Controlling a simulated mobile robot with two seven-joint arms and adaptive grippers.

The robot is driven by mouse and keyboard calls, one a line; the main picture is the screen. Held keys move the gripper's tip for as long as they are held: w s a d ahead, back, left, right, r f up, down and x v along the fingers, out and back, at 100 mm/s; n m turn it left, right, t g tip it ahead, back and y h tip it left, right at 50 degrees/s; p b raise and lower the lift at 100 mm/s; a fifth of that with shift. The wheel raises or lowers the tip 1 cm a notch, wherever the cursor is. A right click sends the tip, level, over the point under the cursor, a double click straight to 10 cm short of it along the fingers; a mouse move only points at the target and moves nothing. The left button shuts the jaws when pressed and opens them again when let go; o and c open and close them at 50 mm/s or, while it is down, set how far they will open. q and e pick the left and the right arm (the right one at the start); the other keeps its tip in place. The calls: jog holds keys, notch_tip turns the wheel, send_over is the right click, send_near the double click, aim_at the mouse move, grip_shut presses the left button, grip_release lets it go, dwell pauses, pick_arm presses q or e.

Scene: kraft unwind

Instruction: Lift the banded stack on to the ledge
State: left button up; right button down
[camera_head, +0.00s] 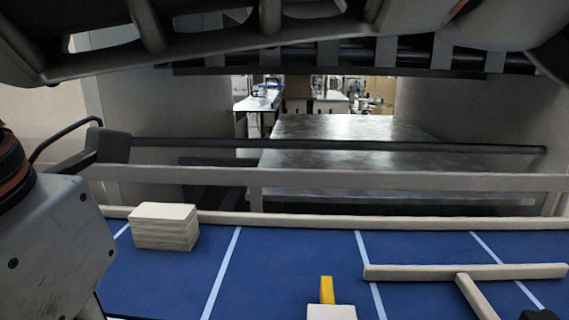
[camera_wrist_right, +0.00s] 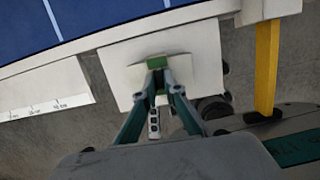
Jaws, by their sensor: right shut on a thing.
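In the right wrist view my right gripper (camera_wrist_right: 157,72) has its two teal fingers brought together on a pale, flat-faced block (camera_wrist_right: 199,65) with a green patch (camera_wrist_right: 157,63) between the fingertips. I take this block as the banded stack; its depth and underside are hidden. In the head view neither gripper's fingers show; only part of my left arm is at the left edge. A pale layered stack (camera_head: 165,227) with no visible band stands on the blue surface at the left. I cannot tell which surface is the ledge.
The blue surface (camera_head: 290,262) has white cross lines and a pale rear rail (camera_head: 300,220). A yellow post (camera_head: 327,290) with a pale block (camera_head: 331,312) stands near the front. Pale bars (camera_head: 465,271) lie at the right. A metal table (camera_head: 350,160) is beyond.

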jog(key=shift+s+a+f, duration=0.2)
jog(key=shift+s+f, duration=0.05)
jog(key=shift+s, duration=0.15)
jog(key=shift+s+a+f, duration=0.2)
jog(key=shift+s, duration=0.2)
jog(key=shift+f, duration=0.4)
jog(key=c, duration=2)
grip_release()
jog(key=shift+c, duration=0.2)
jog(key=shift+w, duration=0.1)
notch_tip(320, 180, up, 9)
jog(key=shift+s+d+r, duration=0.15)
jog(key=shift+s+d, duration=0.15)
jog(key=shift+s, duration=0.1)
